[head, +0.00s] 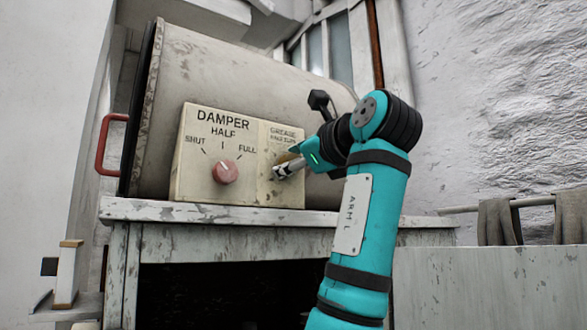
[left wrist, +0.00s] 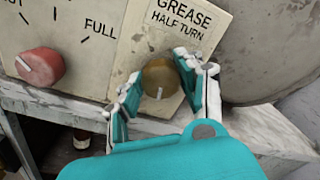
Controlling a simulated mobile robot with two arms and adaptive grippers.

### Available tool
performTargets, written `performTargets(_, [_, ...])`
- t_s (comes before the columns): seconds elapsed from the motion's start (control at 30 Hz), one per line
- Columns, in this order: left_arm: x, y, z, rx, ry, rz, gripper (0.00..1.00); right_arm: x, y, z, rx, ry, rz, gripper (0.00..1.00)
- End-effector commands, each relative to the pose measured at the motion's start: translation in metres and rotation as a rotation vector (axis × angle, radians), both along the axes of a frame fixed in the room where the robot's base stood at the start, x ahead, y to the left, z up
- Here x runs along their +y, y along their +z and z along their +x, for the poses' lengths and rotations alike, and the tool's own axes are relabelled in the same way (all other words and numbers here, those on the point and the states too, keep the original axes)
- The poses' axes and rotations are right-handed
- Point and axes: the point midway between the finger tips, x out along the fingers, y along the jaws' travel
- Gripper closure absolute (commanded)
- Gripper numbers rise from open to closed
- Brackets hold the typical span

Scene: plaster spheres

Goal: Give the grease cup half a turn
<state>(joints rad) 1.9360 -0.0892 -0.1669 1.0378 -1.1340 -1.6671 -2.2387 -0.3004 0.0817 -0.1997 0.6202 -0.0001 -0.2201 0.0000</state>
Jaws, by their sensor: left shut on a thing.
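The grease cup (left wrist: 160,78) is a round brass knob with a short white mark on its lower part in the left wrist view. It sits on a cream panel (left wrist: 150,45) lettered "GREASE HALF TURN". My left gripper (head: 284,170) is at this panel in the head view, where its fingers mostly hide the cup. In the left wrist view the fingers of my left gripper (left wrist: 157,72) are on either side of the cup, shut on it. My right gripper is in neither view.
A red damper knob (head: 226,172) sits left of the cup on a plate marked SHUT, HALF, FULL. A large drum (head: 240,75) stands behind on a worn white ledge (head: 150,212). A red handle (head: 108,143) sticks out at the left. Cloths (head: 500,222) hang at the right.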

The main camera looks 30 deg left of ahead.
Motion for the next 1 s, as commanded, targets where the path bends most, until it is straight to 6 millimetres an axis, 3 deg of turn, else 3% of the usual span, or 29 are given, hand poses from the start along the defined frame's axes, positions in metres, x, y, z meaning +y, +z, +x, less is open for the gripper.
performTargets(0.4, [-0.0001, 0.0012, -0.0001, 0.172, 0.001, 0.075, 0.95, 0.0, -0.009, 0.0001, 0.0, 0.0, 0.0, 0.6])
performTargets(0.97, [-0.0001, 0.0019, -0.0001, 0.194, 0.0, 0.085, 0.95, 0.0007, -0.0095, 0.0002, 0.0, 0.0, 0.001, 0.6])
performTargets(1.0, [-0.0001, 0.0019, -0.0001, 0.194, 0.0, 0.085, 0.57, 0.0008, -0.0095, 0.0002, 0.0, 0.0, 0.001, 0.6])
